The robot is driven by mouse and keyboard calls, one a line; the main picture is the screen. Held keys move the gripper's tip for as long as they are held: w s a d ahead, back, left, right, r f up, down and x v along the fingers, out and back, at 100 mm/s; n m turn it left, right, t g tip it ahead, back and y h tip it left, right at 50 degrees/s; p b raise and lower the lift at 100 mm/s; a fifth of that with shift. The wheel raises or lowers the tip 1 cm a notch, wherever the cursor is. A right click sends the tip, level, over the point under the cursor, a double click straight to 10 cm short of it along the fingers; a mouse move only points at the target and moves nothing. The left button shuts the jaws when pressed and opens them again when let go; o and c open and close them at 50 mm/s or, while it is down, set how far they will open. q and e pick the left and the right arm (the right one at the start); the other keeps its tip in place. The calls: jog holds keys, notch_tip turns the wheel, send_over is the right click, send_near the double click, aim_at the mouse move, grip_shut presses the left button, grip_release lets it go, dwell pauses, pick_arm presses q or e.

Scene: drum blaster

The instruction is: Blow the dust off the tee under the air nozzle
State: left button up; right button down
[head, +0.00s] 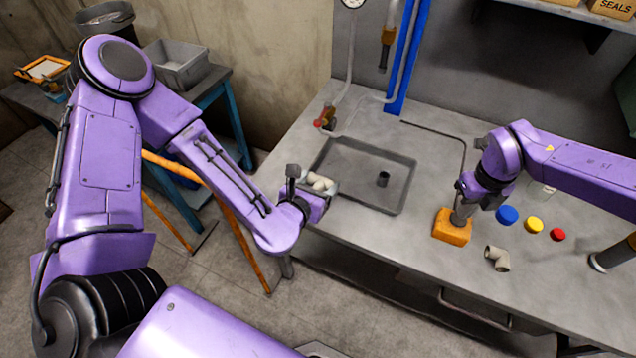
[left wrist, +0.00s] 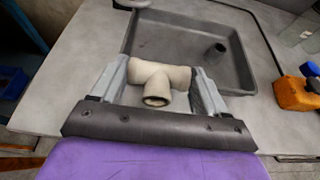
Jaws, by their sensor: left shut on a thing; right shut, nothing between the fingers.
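A beige pipe tee (head: 319,182) is held between the fingers of my left gripper (head: 313,186), left of the grey tray. In the left wrist view the tee (left wrist: 160,82) lies crosswise between both fingers, its branch opening facing the camera. A brass and dark nozzle (head: 387,48) hangs by the back wall, well apart from the tee. My right gripper (head: 458,215) is shut and empty, its tips down at the top of an orange block (head: 452,229); whether they touch it I cannot tell. The orange block (left wrist: 297,94) also shows at the right of the left wrist view.
The shallow grey tray (head: 402,204) holds a short dark cylinder (head: 383,179). A red-handled valve (head: 325,119) stands behind the tray.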

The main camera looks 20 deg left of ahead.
dwell(0.5)
pick_arm(q)
jog(key=d+r+m+t+h, duration=0.1)
jog(key=d+r+t, duration=0.1)
jog(key=d+r, duration=0.35)
jog(key=d+r+t+h, duration=0.1)
jog(key=d+r+t, duration=0.15)
jog(key=r, duration=0.65)
jog(key=w+a+n+t+y, duration=0.1)
jog(key=w+y, duration=0.1)
jog(key=w, duration=1)
jog(key=shift+w+a+r, duration=0.15)
jog(key=shift+w+r, duration=0.05)
jog(key=shift+w, duration=0.1)
